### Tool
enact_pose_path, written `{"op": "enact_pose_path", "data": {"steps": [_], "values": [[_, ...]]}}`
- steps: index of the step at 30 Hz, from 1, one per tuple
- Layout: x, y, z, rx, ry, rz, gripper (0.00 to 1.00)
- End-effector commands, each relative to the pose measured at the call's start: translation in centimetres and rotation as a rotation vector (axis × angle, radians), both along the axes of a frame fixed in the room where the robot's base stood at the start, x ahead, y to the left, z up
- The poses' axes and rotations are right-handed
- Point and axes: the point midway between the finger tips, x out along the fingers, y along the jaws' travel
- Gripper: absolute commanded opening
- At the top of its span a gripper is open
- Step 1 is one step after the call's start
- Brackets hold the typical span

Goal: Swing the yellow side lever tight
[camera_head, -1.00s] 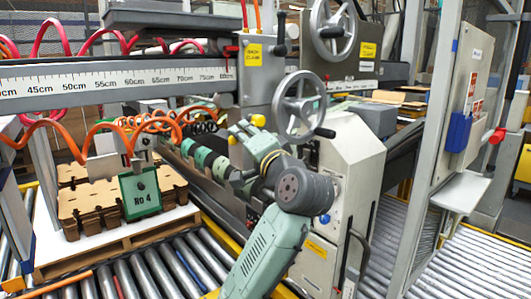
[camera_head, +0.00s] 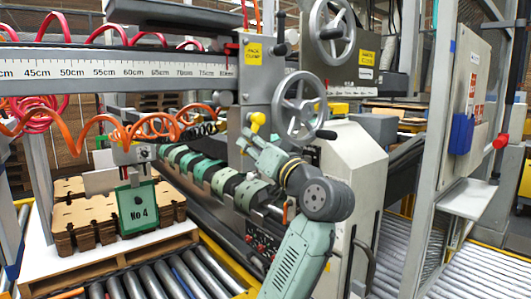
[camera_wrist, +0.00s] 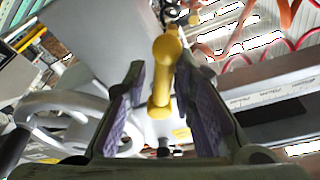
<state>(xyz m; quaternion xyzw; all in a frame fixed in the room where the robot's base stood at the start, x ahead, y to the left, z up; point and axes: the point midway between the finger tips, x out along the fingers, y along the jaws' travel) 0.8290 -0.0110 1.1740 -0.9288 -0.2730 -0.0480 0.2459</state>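The yellow side lever (camera_head: 257,121) has a rounded knob and sits on the grey carriage post, left of the lower handwheel. My gripper (camera_head: 250,140) is just below the knob in the head view, reaching in from the lower right. In the wrist view the yellow lever (camera_wrist: 162,80) stands between my two purple-padded fingers (camera_wrist: 160,108). Gaps show on both sides of it, so the gripper looks open and not closed on the lever. The lever's base is partly hidden in the head view by my gripper.
The lower spoked handwheel (camera_head: 299,106) is close to the right of my gripper. The ruled beam (camera_head: 110,72) runs to the left. Orange coiled hoses (camera_head: 120,132) hang beneath it. The green No 4 plate (camera_head: 137,206) hangs by stacked brown blanks (camera_head: 85,222).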

Motion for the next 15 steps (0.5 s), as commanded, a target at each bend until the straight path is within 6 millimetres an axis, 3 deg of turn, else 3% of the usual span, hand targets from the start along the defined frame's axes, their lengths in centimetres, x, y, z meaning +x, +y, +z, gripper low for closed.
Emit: {"op": "enact_pose_path", "data": {"steps": [15], "values": [[1.6,-2.4,-0.7,-0.395,-0.284,-0.002,0.23]]}}
